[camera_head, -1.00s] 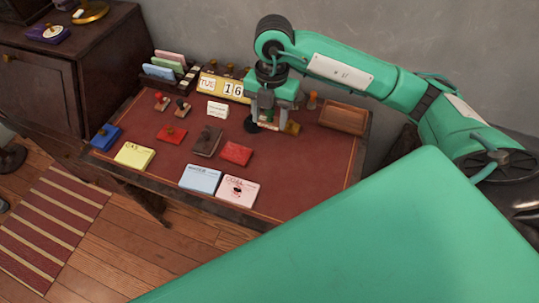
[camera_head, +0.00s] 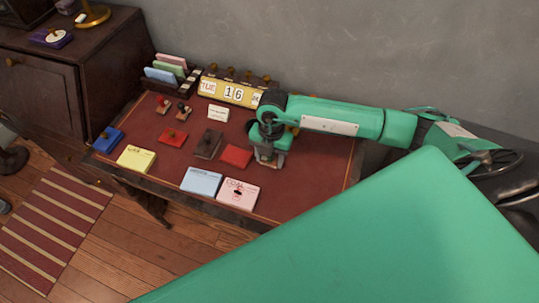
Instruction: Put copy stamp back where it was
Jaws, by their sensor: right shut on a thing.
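My right gripper (camera_head: 268,158) points down over the right part of the red desk top (camera_head: 310,185), just right of a red pad (camera_head: 236,156). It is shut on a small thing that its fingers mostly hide. I cannot read whether this is the copy stamp. Two small stamps (camera_head: 163,103) (camera_head: 183,111) stand on the desk at the back left. More stamp knobs (camera_head: 230,73) show along the top of the yellow calendar stand (camera_head: 230,92). My left gripper is not in view.
A dark book-like pad (camera_head: 208,144), another red pad (camera_head: 173,137), a blue pad (camera_head: 107,139) and yellow (camera_head: 136,158), light blue (camera_head: 201,181) and pink (camera_head: 238,194) note blocks lie on the desk. A white card (camera_head: 218,113) and a card rack (camera_head: 167,75) stand behind.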

